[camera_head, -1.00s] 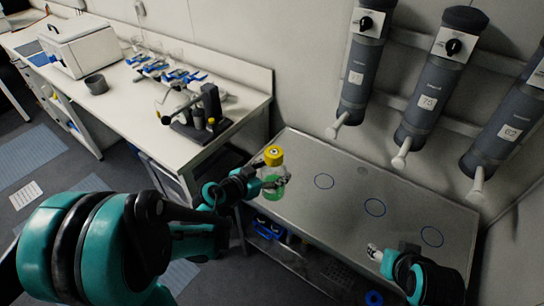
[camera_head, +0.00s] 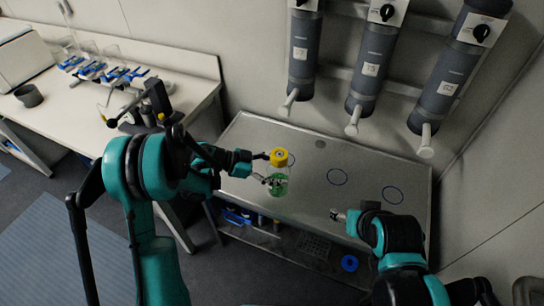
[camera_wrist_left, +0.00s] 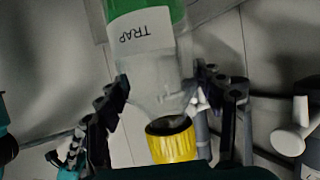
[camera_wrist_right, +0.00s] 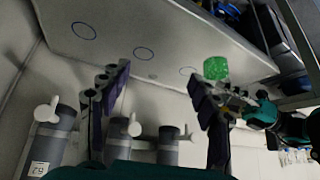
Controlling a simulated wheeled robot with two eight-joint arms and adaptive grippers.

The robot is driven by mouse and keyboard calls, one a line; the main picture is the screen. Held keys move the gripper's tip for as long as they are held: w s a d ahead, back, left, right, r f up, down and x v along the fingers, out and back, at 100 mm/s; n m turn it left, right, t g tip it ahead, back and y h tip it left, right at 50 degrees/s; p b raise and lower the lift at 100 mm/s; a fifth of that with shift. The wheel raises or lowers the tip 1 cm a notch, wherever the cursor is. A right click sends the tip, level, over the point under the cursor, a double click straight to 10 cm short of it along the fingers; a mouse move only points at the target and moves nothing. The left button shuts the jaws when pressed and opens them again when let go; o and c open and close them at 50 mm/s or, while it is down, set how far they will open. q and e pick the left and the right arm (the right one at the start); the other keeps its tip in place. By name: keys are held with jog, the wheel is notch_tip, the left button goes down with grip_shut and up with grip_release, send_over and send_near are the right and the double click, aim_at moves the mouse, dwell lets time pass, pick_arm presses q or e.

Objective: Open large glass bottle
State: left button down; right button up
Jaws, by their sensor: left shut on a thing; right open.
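The large glass bottle (camera_head: 278,184) has a yellow cap (camera_head: 279,157) on top and green liquid low inside. It is held upright over the metal table near its left end. My left gripper (camera_head: 266,172) is shut on the bottle. In the left wrist view the fingers stand on both sides of the glass just below the yellow cap (camera_wrist_left: 172,142), and a label reading "TRAP" (camera_wrist_left: 143,36) shows. My right gripper (camera_head: 340,214) is open and empty, to the right of the bottle and apart from it. The right wrist view shows its spread fingers (camera_wrist_right: 160,95) and the green bottom of the bottle beyond.
The metal table (camera_head: 315,150) carries blue ring marks (camera_head: 337,177) and is otherwise clear. Several grey cylinders (camera_head: 372,65) with spouts hang on the wall behind. A white bench (camera_head: 80,110) with a stand (camera_head: 157,100) is at left. A lower shelf (camera_head: 290,240) holds items.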

jog(key=w+a+r+m+g, duration=0.2)
jog(key=w+a+r+m, duration=0.25)
jog(key=w+m, duration=0.2)
notch_tip(320, 180, up, 2)
jog(key=m+g, duration=0.5)
jog(key=m, duration=1.3)
send_over(277, 156)
jog(key=d, duration=0.1)
jog(key=shift+w, duration=0.2)
jog(key=shift+w+a+f+m, duration=0.25)
jog(key=shift+a+m, duration=0.15)
jog(key=shift+m, duration=0.25)
notch_tip(277, 156, down, 8)
jog(key=shift+r, duration=0.1)
